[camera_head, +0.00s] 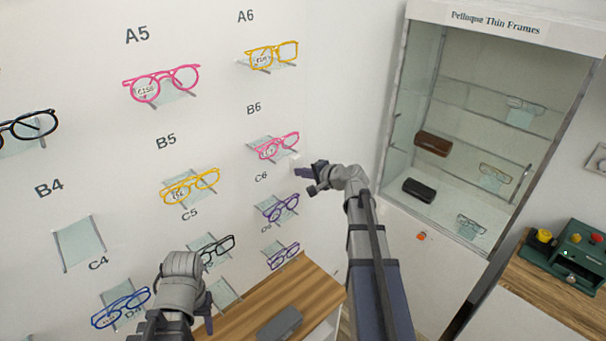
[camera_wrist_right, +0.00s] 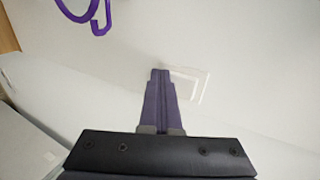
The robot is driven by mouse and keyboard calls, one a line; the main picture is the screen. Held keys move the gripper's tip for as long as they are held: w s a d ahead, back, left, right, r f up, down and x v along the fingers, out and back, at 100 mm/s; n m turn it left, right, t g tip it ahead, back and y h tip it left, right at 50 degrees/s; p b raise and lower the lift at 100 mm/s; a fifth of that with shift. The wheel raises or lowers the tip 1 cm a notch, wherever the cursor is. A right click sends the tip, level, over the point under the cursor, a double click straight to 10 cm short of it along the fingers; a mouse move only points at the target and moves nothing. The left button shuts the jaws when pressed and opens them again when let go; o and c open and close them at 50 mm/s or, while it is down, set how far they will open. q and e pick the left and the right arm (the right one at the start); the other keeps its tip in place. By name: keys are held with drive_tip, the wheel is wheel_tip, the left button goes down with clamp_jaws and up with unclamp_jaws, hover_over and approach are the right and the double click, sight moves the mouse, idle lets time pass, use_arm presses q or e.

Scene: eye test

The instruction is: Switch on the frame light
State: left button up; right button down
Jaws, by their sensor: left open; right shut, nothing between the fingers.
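A white square plate that looks like a wall switch (camera_wrist_right: 192,84) shows in the right wrist view, pale against the white wall. My right gripper (camera_wrist_right: 160,74) is shut and empty, its purple fingertips overlapping the left side of the plate in that view. Whether they touch it I cannot tell. In the head view my right gripper (camera_head: 302,172) is at the wall, right of the C6 label. The plate is hard to make out there. My left gripper (camera_head: 207,318) is open, low in the head view, with its fingers partly hidden by its wrist.
Glasses on small shelves cover the wall, including purple ones (camera_head: 277,208) beside my right gripper. A display cabinet (camera_head: 397,110) stands at the right. A green box with buttons (camera_head: 556,262) sits on a wooden counter. A grey case (camera_head: 280,323) lies on the lower wooden top.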

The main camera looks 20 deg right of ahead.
use_arm(q)
drive_tip(key=shift+r, duration=0.1)
use_arm(e)
drive_tip(key=shift+r, duration=0.15)
drive_tip(key=shift+r+p, duration=0.75)
drive_tip(key=shift+p, duration=0.2)
use_arm(q)
drive_tip(key=shift+r, duration=0.7)
drive_tip(key=shift+d, duration=0.1)
